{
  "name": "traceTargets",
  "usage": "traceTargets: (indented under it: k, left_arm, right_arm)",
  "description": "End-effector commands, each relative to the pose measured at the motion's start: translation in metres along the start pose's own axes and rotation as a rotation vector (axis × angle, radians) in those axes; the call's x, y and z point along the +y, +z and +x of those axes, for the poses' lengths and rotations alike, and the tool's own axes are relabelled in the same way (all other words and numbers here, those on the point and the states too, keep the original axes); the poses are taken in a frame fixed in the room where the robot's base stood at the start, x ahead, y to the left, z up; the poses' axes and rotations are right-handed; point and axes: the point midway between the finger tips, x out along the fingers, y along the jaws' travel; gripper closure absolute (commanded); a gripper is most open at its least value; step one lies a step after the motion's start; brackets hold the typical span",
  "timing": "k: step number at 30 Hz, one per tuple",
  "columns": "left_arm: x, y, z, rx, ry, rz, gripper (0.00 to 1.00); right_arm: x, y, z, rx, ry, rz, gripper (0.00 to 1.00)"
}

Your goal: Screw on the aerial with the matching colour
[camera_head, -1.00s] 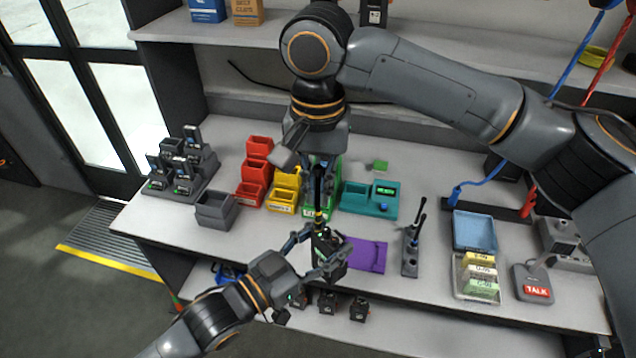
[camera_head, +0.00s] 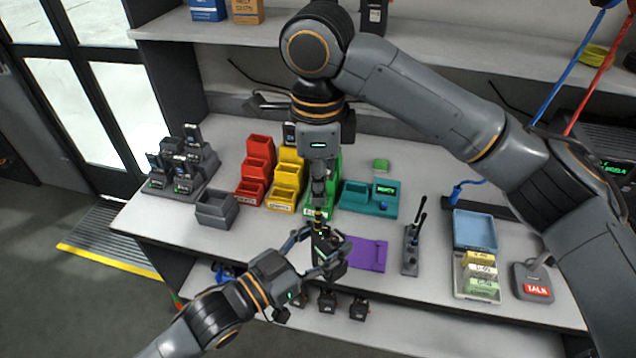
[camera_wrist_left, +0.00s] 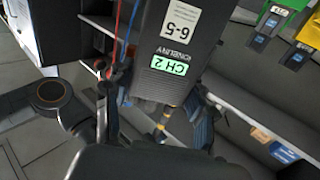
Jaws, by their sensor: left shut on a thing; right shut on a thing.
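My left gripper (camera_head: 322,264) is shut on a black handheld radio (camera_head: 329,246) and holds it roughly upright in front of the bench edge. In the left wrist view the radio (camera_wrist_left: 178,45) shows a green "CH 2" display and a white "6-5" label. My right gripper (camera_head: 318,186) is above the radio, shut on a dark aerial with a yellow band (camera_head: 318,213). The aerial's lower end is at the radio's top; whether it is seated is hidden. Two more aerials (camera_head: 414,235) stand in a grey holder (camera_head: 410,262) to the right, one with a blue band.
A purple mat (camera_head: 367,255) lies behind the radio. Red (camera_head: 257,170), yellow (camera_head: 286,182) and green bins, a teal unit (camera_head: 370,199) and a radio rack (camera_head: 183,175) stand on the bench. Several dark packs (camera_head: 328,301) sit on the shelf below. A tray (camera_head: 477,290) is at right.

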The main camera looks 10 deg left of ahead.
Motion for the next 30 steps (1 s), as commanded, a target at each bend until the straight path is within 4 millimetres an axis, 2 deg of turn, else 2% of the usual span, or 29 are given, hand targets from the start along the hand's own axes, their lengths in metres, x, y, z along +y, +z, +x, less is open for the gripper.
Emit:
traceTargets:
  k: [4, 5, 6, 8, 17, 24, 30]
  left_arm:
    - [0.001, -0.002, 0.0, 0.004, 0.002, 0.002, 1.0]
    - [0.001, -0.002, 0.0, 0.004, 0.002, 0.002, 1.0]
    - [0.001, -0.002, 0.0, 0.004, 0.002, 0.002, 1.0]
    - [0.001, -0.002, 0.0, 0.004, 0.002, 0.002, 1.0]
    - [0.001, -0.002, 0.0, 0.004, 0.001, 0.001, 1.0]
    - [0.0, -0.002, 0.0, 0.004, 0.001, 0.001, 1.0]
    - [0.0, -0.002, 0.0, 0.004, 0.001, 0.001, 1.0]
  right_arm:
    - [0.0, 0.001, -0.001, -0.002, -0.002, -0.002, 1.0]
    - [0.0, 0.001, -0.001, -0.002, -0.002, -0.002, 0.86]
    - [0.0, 0.001, -0.001, -0.003, -0.002, -0.002, 0.77]
    - [0.0, 0.001, -0.001, -0.002, -0.002, -0.003, 0.69]
    - [0.0, 0.0, -0.003, -0.001, -0.002, -0.004, 0.69]
    - [-0.001, 0.0, -0.033, 0.0, -0.005, -0.003, 0.69]
    - [0.0, 0.0, -0.046, -0.001, -0.001, -0.004, 0.69]
